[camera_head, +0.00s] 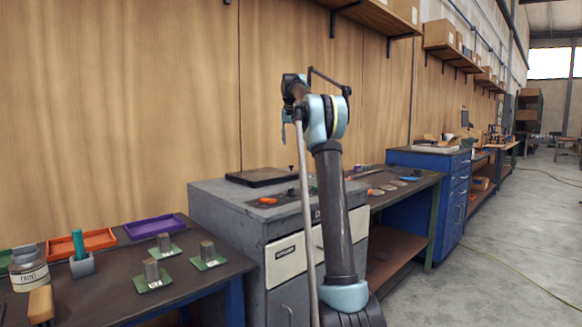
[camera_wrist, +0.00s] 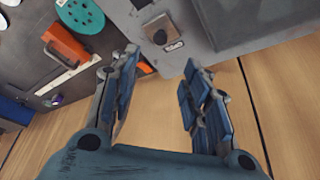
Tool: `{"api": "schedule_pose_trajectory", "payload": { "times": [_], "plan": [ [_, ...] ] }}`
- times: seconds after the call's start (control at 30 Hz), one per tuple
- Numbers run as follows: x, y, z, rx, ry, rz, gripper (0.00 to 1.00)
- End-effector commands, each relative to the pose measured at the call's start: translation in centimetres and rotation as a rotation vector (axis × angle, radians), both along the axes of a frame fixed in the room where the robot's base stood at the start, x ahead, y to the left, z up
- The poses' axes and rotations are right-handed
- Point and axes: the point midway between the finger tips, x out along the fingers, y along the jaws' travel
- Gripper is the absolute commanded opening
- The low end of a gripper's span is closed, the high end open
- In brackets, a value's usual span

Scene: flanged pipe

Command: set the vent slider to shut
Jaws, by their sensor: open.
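My gripper (camera_wrist: 160,62) is open and empty in the wrist view, its two blue-padded fingers spread apart. Just beyond the fingertips is a light plate with a dark square knob (camera_wrist: 159,36) and a small printed label (camera_wrist: 175,45), on a grey surface. This may be the vent slider, but I cannot tell for sure, and the label is too small to read surely. No contact with it shows. In the head view my gripper (camera_head: 292,88) is raised above the grey cabinet (camera_head: 222,204); no slider can be made out there.
In the wrist view, an orange block (camera_wrist: 66,44) and a green disc (camera_wrist: 80,14) lie left of the fingers. The head view shows a dark flat plate (camera_head: 262,177) on the cabinet, a cluttered bench (camera_head: 110,262) at left, and open floor (camera_head: 510,245) at right.

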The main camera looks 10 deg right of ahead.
Motion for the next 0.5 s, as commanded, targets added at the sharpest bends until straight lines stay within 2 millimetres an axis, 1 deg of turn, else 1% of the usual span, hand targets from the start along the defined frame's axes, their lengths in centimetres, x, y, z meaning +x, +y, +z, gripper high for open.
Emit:
{"api": "schedule_pose_trajectory", "payload": {
  "times": [0.03,0.1,0.5],
  "plan": [
    [0.4,-0.1,-0.9,0.000,0.000,0.000,0.43],
    [0.9,-0.2,-2.0,0.000,0.000,0.000,0.43],
    [3.5,-0.6,-8.6,0.000,0.000,-0.001,0.43]
  ]
}}
